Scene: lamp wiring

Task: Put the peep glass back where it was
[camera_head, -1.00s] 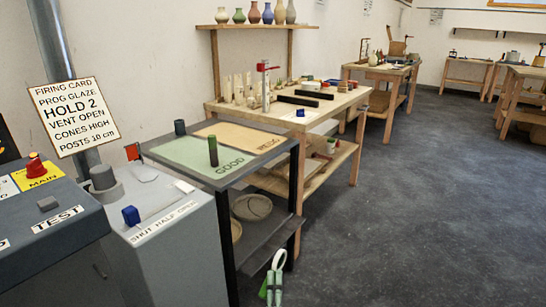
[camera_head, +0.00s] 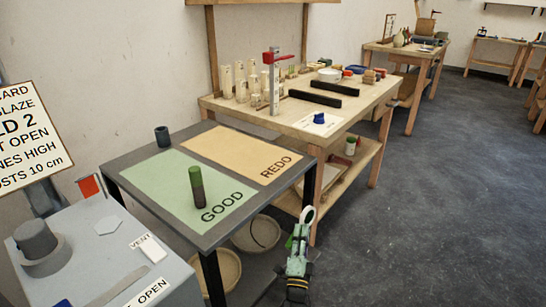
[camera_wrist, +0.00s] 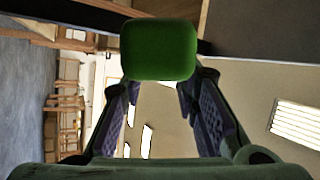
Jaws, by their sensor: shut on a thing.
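The peep glass shows in the wrist view as a green, round-cornered block (camera_wrist: 158,48) between the tips of my gripper (camera_wrist: 160,84); the rest of it is hidden behind this face. The fingers are shut on it. In the head view my gripper (camera_head: 299,243) is low in the picture, in front of the right end of the dark sorting table (camera_head: 229,232). A pale ring-like shape shows at its far end; I cannot tell which part it is. On the grey cabinet top (camera_head: 140,250) at left there is a pale hexagonal patch (camera_head: 108,225).
A green-and-dark cylinder (camera_head: 197,187) stands on the GOOD mat (camera_head: 150,185). A dark cup (camera_head: 162,136) stands behind it; the REDO mat (camera_head: 235,155) is bare. The cabinet carries a grey stepped plug (camera_head: 36,240) and a red flag (camera_head: 89,187). The floor (camera_head: 420,220) at right is clear.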

